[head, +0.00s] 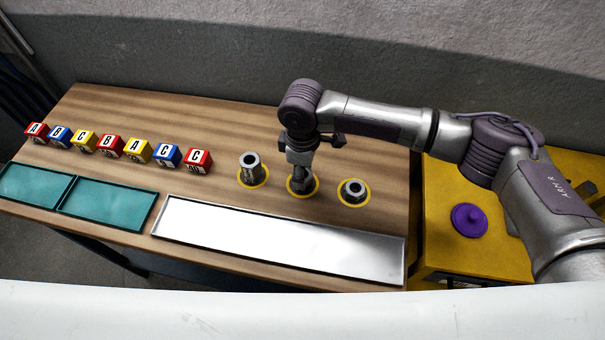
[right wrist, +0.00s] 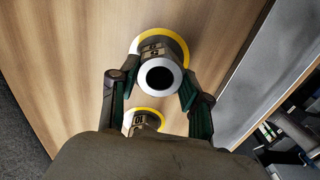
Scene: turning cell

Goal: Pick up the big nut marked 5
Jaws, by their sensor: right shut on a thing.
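Three grey metal nuts are on yellow rings on the wooden bench. The big nut marked 5 (right wrist: 152,49) shows in the right wrist view between the fingers of my right gripper (right wrist: 157,88), which is shut on it. In the head view my right gripper (head: 300,165) points down at the middle ring, and the nut there (head: 302,187) is partly hidden by it. I cannot tell whether it is off the bench. A taller nut (head: 250,167) stands to the left and a short nut (head: 353,190) to the right. My left gripper is not in view.
A silver tray (head: 290,245) lies in front of the nuts, with teal trays (head: 107,203) to its left. Several lettered blocks (head: 110,146) stand in a row on the left. A purple lidded thing (head: 469,219) is on the yellow surface (head: 440,255) at right.

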